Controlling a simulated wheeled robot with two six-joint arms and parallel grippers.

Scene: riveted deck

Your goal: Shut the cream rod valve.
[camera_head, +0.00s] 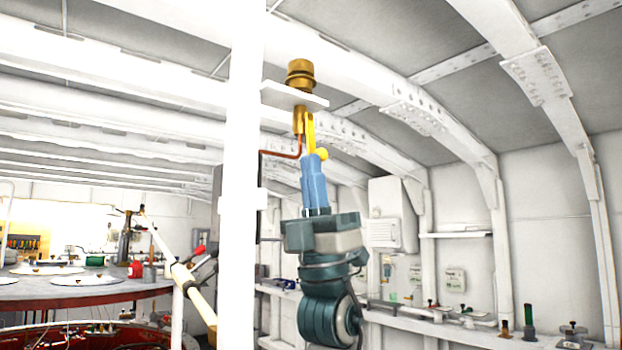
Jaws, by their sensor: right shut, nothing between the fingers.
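A brass valve-like fitting (301,76) stands on a white bracket (292,96) beside the white post. Its brass lower part (299,120) shows under the bracket. A yellow rod (310,132) hangs there, with a small yellow knob (323,153) near its lower end. No rod on this fitting looks clearly cream. My right gripper (313,160) points up from below, its blue fingers shut and empty. Its tip overlaps the rod's lower end; I cannot tell whether they touch. My left gripper is not in view.
A white post (242,200) stands just left of the fitting. A copper pipe (283,154) runs from the fitting towards it. A cluttered shelf (480,335) runs along the right wall.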

